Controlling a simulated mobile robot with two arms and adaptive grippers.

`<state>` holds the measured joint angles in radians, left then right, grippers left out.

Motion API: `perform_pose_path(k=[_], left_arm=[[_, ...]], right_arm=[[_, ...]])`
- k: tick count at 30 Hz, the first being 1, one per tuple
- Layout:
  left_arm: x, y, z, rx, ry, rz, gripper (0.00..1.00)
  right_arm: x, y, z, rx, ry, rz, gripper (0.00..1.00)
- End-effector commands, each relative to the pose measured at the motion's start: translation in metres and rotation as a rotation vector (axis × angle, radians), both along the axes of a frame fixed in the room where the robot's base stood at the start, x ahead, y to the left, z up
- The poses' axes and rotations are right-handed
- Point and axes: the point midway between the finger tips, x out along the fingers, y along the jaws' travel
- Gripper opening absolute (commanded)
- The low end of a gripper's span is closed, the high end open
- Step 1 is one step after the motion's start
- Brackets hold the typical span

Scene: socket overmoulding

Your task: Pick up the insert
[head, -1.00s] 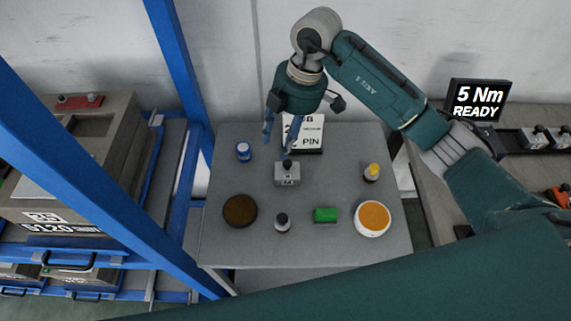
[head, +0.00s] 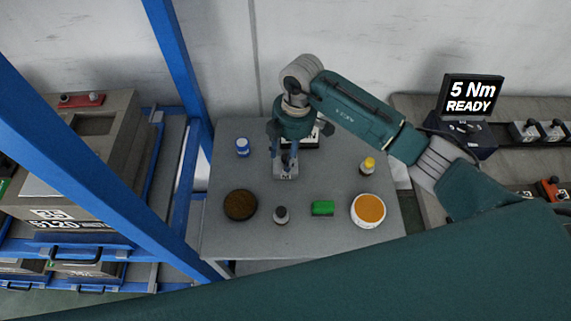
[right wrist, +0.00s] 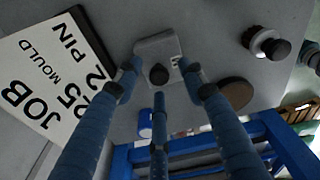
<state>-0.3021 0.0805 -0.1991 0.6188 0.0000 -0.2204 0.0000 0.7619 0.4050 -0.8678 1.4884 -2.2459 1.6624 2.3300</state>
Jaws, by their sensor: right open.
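The insert appears to be a small light grey block (head: 286,172) with a dark knob on top, standing on the grey table towards its back middle. It also shows in the right wrist view (right wrist: 160,46), with its dark knob between my fingers. My right gripper (head: 284,158) points down right above the block, its blue fingers open and spread around the top. The wrist view shows the fingertips (right wrist: 160,82) close to the block; whether any touches it I cannot tell. My left gripper is not in view.
A job card (right wrist: 50,70) stands behind the block. Around it are a blue-capped jar (head: 242,147), yellow-capped bottle (head: 367,165), brown dish (head: 240,205), dark-capped bottle (head: 281,215), green block (head: 322,208) and orange-filled tub (head: 368,209). A blue rack post (head: 180,70) rises at left.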

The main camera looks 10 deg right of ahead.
Motion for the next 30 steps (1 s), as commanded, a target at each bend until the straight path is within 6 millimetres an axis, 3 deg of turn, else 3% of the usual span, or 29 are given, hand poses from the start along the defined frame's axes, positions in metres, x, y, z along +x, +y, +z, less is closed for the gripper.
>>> perform_pose_path(k=[6, 12, 30], left_arm=[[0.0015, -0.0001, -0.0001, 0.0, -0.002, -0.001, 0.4], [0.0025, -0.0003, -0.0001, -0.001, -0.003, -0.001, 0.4], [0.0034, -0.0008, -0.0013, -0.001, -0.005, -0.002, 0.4]], right_arm=[[0.0003, 0.0002, -0.0012, 0.0, -0.001, 0.001, 0.41], [0.0003, 0.0003, -0.0009, 0.001, -0.001, 0.001, 0.01], [0.0018, 0.0009, 0.0084, 0.003, -0.005, 0.001, 0.0]])
